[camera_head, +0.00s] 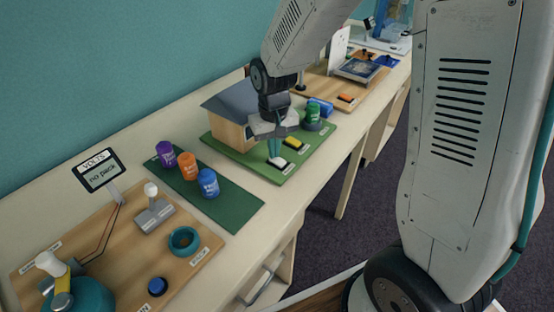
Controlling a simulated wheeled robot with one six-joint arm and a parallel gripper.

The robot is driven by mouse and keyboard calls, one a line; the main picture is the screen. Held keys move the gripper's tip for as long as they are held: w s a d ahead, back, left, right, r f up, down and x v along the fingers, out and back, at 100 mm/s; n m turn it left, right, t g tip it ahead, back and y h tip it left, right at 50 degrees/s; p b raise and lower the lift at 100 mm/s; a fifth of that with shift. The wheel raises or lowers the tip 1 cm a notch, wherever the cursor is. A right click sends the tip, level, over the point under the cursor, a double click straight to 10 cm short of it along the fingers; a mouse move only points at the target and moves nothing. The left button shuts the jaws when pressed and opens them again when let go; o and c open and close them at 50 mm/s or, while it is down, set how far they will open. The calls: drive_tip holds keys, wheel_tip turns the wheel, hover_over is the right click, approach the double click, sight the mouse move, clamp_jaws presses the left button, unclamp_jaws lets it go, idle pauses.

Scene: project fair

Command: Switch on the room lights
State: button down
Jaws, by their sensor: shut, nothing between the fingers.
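A model house (230,118) with a dark roof and wooden walls stands on a green board (263,168) on the long table. Near the board's front edge are a white button or switch (278,164) and a yellow one (294,142), each with a small label too small to read. My gripper (275,157) points down with its teal fingers shut and empty. Its tips are at or just above the white switch; I cannot tell whether they touch it. The gripper and wrist hide part of the house's right side.
A green can (313,113) and a blue block (320,104) stand right of the house. Purple (166,154), orange (188,166) and blue (208,183) cans stand on a dark green mat (232,211). A wooden board (120,256) with a "VOLTS" display (100,171) lies front left.

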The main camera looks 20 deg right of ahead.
drive_tip(key=shift+f, duration=0.3)
drive_tip(key=shift+r, duration=3.5)
drive_tip(key=s+d+r, duration=0.1)
drive_tip(key=s+r, duration=0.2)
drive_tip(key=s, duration=0.5)
drive_tip(key=s+d+r, duration=0.2)
drive_tip(key=s+r, duration=0.2)
drive_tip(key=s, duration=0.4)
drive_tip(key=s+d+r+t, duration=0.1)
drive_tip(key=s+r, duration=0.3)
drive_tip(key=s, duration=0.4)
drive_tip(key=shift+s+d+r, duration=0.15)
drive_tip(key=shift+d, duration=0.15)
